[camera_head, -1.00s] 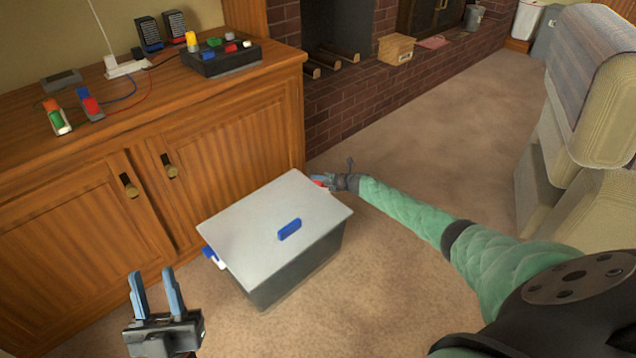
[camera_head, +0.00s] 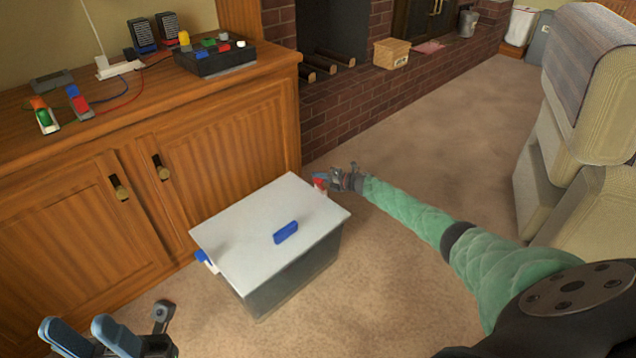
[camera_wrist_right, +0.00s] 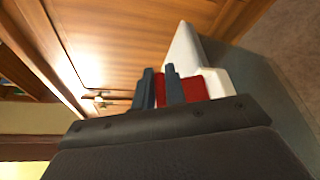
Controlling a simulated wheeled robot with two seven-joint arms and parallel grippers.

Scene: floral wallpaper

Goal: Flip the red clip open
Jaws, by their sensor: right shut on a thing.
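A grey box with a pale lid (camera_head: 250,225) stands on the carpet. The red clip (camera_head: 319,184) is at its far right edge. It also shows in the right wrist view (camera_wrist_right: 194,89), beside a white part of the box. My right gripper (camera_head: 326,177) is at that edge, shut on the red clip, with its fingers partly hiding it. In the right wrist view, one finger stands in front of the red piece and the other is just left of it. My left gripper (camera_head: 92,336) is open and empty at the lower left, apart from the box.
A wooden cabinet (camera_head: 150,190) stands close behind the box. Carpet (camera_head: 400,290) is clear in front; an armchair (camera_head: 580,130) is at right.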

